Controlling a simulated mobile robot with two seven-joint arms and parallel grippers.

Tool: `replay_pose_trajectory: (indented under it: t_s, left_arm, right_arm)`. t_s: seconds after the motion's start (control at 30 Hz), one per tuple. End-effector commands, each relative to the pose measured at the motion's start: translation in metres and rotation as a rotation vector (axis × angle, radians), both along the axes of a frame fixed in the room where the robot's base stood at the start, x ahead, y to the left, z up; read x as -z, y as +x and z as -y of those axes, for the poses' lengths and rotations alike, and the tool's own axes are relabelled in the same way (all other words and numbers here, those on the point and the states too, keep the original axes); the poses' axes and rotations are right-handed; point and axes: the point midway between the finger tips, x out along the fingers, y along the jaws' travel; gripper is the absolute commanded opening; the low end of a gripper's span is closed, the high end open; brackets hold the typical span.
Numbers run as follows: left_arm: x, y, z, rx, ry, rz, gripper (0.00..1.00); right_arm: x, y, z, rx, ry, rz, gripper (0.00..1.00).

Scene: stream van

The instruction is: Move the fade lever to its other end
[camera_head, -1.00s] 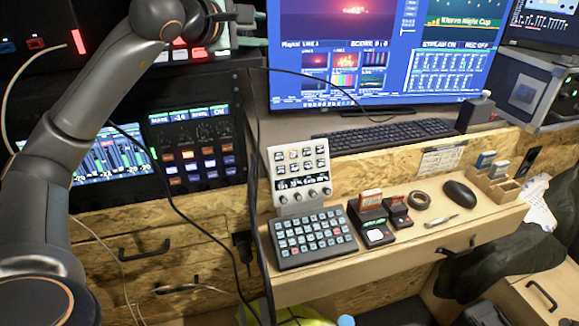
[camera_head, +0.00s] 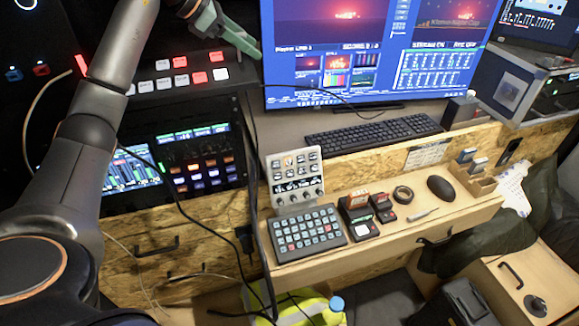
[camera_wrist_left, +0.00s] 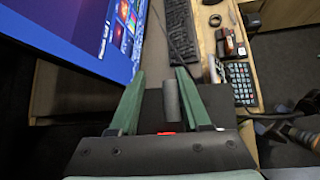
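A grey cylindrical handle, which looks like the fade lever (camera_wrist_left: 172,101), stands between my left fingers in the left wrist view, closer to the right-hand finger. I cannot tell whether it touches that finger. My left gripper (camera_wrist_left: 161,74) is open, with its two green fingers spread apart. In the head view the left gripper (camera_head: 247,46) is at the top, over the right end of the black switcher panel (camera_head: 205,88) and beside the monitor. I cannot make out the lever in the head view. My right gripper is not in view.
The large monitor (camera_head: 375,95) stands close to the gripper's right. A black cable (camera_head: 251,150) hangs just below it. On the desk are a keyboard (camera_head: 372,137), a button pad (camera_head: 306,233), card readers (camera_head: 359,218) and a mouse (camera_head: 441,188).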

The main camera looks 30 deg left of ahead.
Motion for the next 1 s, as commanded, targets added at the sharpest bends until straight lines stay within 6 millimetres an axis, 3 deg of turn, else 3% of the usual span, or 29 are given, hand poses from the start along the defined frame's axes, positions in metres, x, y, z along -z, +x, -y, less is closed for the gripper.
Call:
replay_pose_trajectory:
  t_s: [0.63, 1.0]
  left_arm:
    - [-0.09, -0.08, -0.044, -0.004, -0.013, -0.007, 0.46]
    - [-0.074, -0.037, 0.019, 0.094, -0.129, 0.084, 0.46]
  right_arm:
    - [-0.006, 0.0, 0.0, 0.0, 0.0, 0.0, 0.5]
    - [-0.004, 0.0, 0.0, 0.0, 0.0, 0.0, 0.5]
